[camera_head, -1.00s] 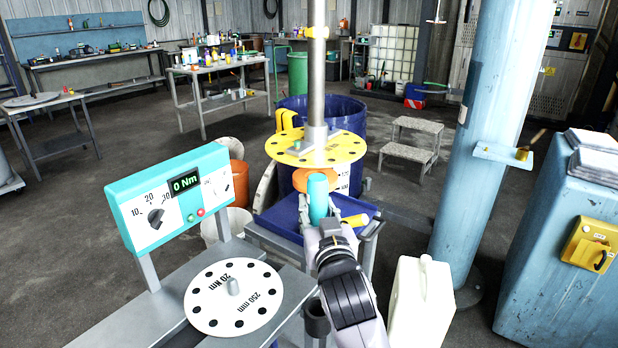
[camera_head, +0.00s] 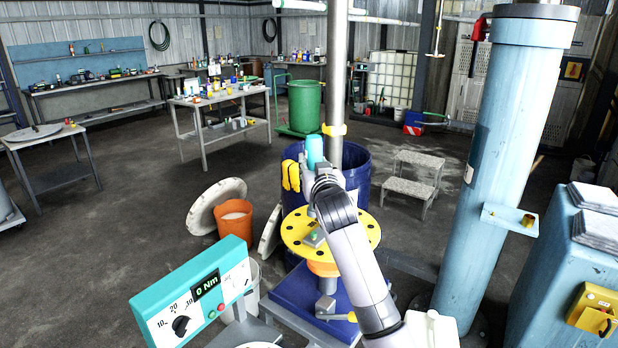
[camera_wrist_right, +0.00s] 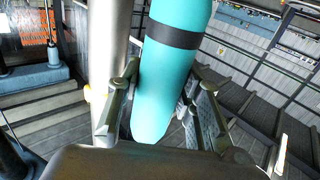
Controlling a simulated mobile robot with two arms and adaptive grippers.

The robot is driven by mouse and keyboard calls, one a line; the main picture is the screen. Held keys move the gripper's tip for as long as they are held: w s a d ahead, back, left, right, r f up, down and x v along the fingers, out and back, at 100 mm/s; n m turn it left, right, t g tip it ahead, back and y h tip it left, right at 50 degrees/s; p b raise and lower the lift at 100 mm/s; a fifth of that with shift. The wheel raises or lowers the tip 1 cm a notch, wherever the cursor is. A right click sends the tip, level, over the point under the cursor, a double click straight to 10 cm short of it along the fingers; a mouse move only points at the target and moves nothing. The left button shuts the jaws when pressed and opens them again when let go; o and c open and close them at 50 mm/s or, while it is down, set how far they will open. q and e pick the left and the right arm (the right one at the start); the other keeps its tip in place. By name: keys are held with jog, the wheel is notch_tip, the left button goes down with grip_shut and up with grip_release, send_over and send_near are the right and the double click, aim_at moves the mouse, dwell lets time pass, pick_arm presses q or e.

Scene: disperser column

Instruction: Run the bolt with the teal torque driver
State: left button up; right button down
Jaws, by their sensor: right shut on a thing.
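The teal torque driver (camera_head: 315,150) is upright in my right gripper (camera_head: 317,180), beside the grey column shaft (camera_head: 338,85) and higher in the picture than the yellow perforated disc (camera_head: 296,232). In the right wrist view the teal driver (camera_wrist_right: 170,65), with a dark band, fills the space between the fingers of the right gripper (camera_wrist_right: 163,105). The shaft (camera_wrist_right: 107,60) stands close on its left there. A yellow collar (camera_head: 340,130) is on the shaft near the driver. I cannot make out the bolt or the driver's tip. My left gripper is not in view.
A teal torque panel (camera_head: 195,292) reading 0 Nm stands at lower left. A thick light-blue column (camera_head: 495,160) stands right. An orange bucket (camera_head: 235,218) and stool (camera_head: 412,185) are on the floor.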

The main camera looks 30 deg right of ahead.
jog(key=shift+s+r, duration=0.1)
jog(key=shift+r, duration=0.25)
jog(key=shift+f+b, duration=1.55)
jog(key=shift+f, duration=1.55)
jog(key=shift+f+b, duration=0.6)
jog(key=shift+f, duration=0.75)
dwell(0.5)
jog(key=shift+f, duration=0.35)
dwell(0.8)
